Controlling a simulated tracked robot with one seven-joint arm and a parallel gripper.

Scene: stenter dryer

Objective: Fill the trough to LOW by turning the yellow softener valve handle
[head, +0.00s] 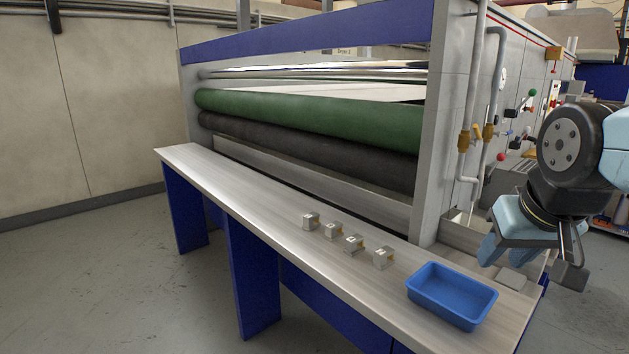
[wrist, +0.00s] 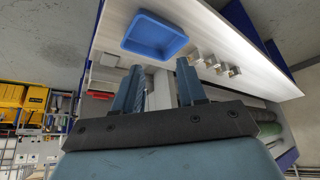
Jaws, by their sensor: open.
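Two pale vertical pipes on the machine's end post carry yellow-brown fittings (head: 463,141); a second one (head: 488,133) sits on the right pipe. I cannot tell which one, if either, is the softener valve handle. A grey channel (head: 462,232) at the foot of the post may be the trough; its inside, liquid and LOW mark cannot be made out. My gripper (head: 490,252) hangs over the right end of the bench, below and right of the fittings, apart from them. In the wrist view its two blue fingers (wrist: 160,84) stand apart with nothing between them.
A blue tray (head: 452,296) lies on the long bench (head: 250,208), which also shows in the wrist view. Several small grey blocks (head: 352,243) stand left of it. Green and dark rollers (head: 310,120) lie behind. Coloured knobs (head: 532,93) project from the side panel. Floor at left is clear.

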